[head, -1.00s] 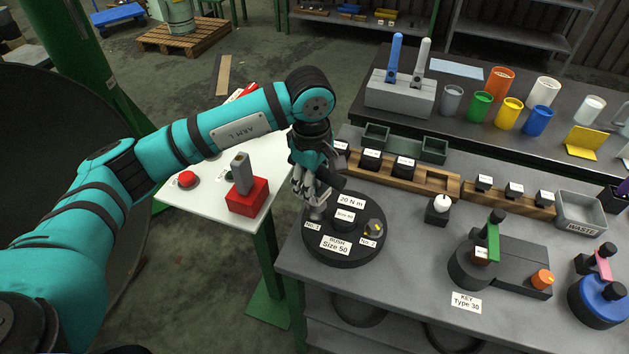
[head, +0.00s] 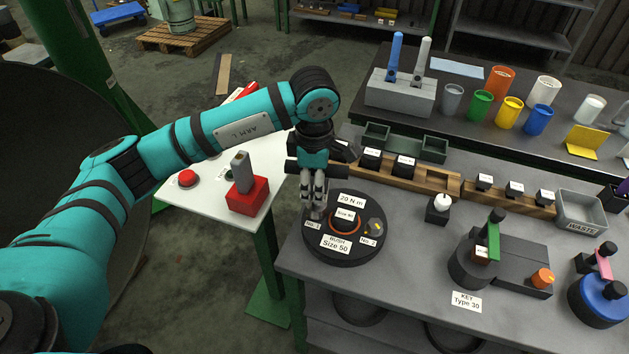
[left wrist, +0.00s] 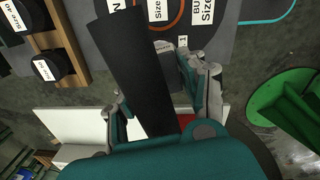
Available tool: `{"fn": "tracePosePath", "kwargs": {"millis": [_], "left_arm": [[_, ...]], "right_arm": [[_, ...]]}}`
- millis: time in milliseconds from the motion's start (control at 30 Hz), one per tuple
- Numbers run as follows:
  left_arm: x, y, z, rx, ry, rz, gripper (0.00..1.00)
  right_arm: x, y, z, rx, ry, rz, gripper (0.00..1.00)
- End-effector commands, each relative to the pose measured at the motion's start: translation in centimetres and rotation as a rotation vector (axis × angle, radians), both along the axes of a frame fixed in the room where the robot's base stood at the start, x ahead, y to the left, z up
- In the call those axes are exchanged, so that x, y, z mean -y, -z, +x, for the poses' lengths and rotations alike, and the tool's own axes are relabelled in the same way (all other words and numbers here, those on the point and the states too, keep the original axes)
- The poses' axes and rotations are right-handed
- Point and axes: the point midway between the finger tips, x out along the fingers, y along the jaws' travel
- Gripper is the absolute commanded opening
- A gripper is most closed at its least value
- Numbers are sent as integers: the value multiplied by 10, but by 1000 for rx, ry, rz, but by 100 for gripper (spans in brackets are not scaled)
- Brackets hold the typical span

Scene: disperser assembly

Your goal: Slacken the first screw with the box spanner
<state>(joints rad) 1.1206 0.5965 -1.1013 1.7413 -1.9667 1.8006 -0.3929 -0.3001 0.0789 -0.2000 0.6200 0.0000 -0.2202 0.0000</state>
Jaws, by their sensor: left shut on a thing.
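My left gripper (head: 315,192) points down over the No. 1 side of the round black fixture (head: 356,250). It is shut on the box spanner, whose dark crossbar shows in the left wrist view (left wrist: 133,70) between the fingers (left wrist: 155,105). The spanner's lower end stands at the No. 1 label (head: 313,224); the first screw is hidden there, so I cannot see how it is seated. The second screw (head: 376,226), with a yellow mark, is in plain sight by the No. 2 label. An orange ring (head: 358,221) surrounds the fixture's centre. My right gripper is not in view.
A red block with a grey upright (head: 246,195) and a red button (head: 187,179) stand on the white side table, left of the fixture. A wooden rack (head: 430,182) with black parts lies behind. The Type 30 key fixture (head: 469,270) stands to the right.

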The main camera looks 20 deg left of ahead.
Motion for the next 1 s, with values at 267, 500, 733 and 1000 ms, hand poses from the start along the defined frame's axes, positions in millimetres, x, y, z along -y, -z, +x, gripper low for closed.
{"fn": "tracePosePath", "kwargs": {"millis": [267,500,733,1000], "left_arm": [[1,-1,1,5,46,-2,0],[1,-2,1,5,47,-4,0],[1,-11,1,6,46,-3,0],[1,-27,1,6,47,-3,0]], "right_arm": [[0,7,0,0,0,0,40],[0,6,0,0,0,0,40],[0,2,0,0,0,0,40],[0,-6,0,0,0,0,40]]}}
